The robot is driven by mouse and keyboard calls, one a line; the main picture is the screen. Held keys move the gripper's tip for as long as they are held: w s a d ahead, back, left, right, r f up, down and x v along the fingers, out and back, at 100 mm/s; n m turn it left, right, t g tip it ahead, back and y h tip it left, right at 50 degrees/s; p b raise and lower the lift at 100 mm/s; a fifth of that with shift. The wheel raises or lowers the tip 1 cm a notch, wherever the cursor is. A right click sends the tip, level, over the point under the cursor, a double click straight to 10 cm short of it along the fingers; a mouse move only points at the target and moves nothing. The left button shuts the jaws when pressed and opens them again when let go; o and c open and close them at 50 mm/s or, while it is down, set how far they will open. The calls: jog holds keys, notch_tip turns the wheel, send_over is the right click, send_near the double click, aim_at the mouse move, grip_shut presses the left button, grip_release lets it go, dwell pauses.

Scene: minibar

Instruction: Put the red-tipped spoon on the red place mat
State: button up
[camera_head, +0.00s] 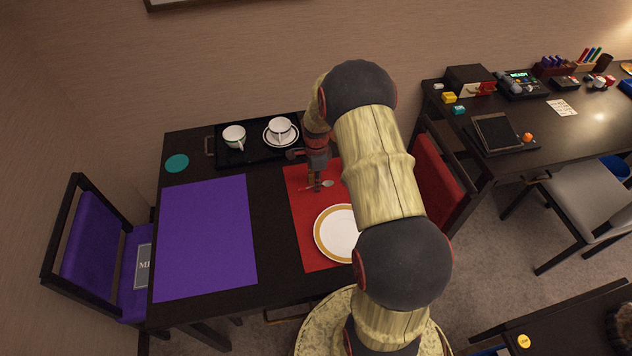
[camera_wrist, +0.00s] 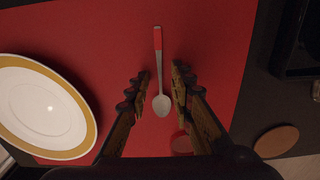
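The spoon (camera_wrist: 161,105) has a silver bowl and a red handle end. It lies on the red place mat (camera_wrist: 215,25) in the wrist view, and its bowl shows in the head view (camera_head: 327,184). The mat's left part is visible in the head view (camera_head: 300,215); my arm hides much of the rest. My gripper (camera_wrist: 160,80) is open, with one finger on each side of the spoon and a gap to each. In the head view, my gripper (camera_head: 317,184) points down over the mat's upper part. Whether the spoon touches anything but the mat I cannot tell.
A white plate with a gold rim (camera_head: 337,233) lies on the red mat beside the spoon. A black tray (camera_head: 230,158) with two cups stands behind. A purple mat (camera_head: 205,235) and a teal coaster (camera_head: 177,163) are to the left. A brown disc (camera_wrist: 276,141) lies off the mat.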

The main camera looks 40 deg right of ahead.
jog(key=shift+r, duration=0.1)
notch_tip(320, 180, up, 12)
jog(key=p, duration=0.3)
jog(key=s+a+r+n+t, duration=0.1)
jog(key=s+a+r+n, duration=0.1)
jog(key=a+r+n, duration=0.6)
jog(key=s+a+r+n+t, duration=0.25)
jog(key=a+r, duration=0.25)
jog(key=r, duration=0.6)
jog(key=s+a+r+n+t, duration=0.1)
jog(key=s+a+r+n, duration=0.3)
jog(key=s, duration=0.5)
jog(key=s+a+r+n+t, duration=0.1)
jog(key=s+a+r+n, duration=0.3)
jog(key=s+a+n, duration=0.4)
jog(key=shift+s+r+n, duration=0.25)
jog(key=shift+s+n, duration=0.2)
jog(key=shift+s, duration=0.2)
